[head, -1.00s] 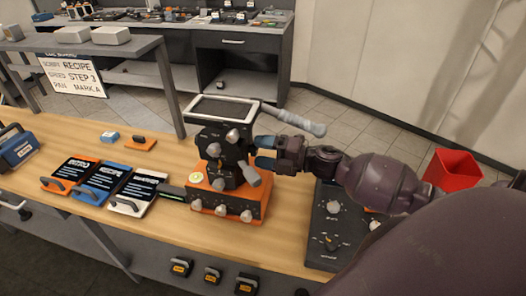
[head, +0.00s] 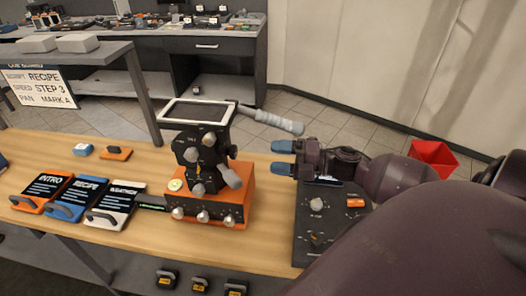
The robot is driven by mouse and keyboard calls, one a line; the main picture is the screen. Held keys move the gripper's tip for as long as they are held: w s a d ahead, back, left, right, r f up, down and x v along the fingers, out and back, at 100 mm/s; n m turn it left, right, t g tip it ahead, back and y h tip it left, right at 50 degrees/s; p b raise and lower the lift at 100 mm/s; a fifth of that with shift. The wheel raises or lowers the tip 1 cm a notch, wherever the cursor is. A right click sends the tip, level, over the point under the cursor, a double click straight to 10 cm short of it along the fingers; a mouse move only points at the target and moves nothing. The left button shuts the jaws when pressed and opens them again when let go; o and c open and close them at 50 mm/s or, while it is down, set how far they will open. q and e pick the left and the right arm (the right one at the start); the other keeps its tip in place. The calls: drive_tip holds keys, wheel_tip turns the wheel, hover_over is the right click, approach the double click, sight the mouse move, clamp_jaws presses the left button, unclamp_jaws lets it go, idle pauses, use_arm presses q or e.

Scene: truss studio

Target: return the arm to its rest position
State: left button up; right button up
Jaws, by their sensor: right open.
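My right arm (head: 400,180) comes in from the lower right of the head view. Its gripper (head: 282,157) has blue fingertips, is open and holds nothing. It hangs above the left edge of the dark control panel, to the right of the camera device and apart from it. My left gripper is not in view.
The dark control panel (head: 308,225) lies partly under my right arm. Three labelled slates, INTRO (head: 42,190), RECIPE (head: 78,198) and a white one (head: 112,203), lie at left on the wooden table (head: 150,245). A red bin (head: 433,157) stands behind my arm. A cue board (head: 40,88) hangs at left.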

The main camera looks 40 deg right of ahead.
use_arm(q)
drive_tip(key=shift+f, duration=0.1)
use_arm(e)
drive_tip(key=shift+s+d, duration=0.45)
drive_tip(key=shift+s, duration=0.05)
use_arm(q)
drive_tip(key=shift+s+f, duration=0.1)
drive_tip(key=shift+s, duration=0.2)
use_arm(e)
drive_tip(key=shift+s, duration=0.1)
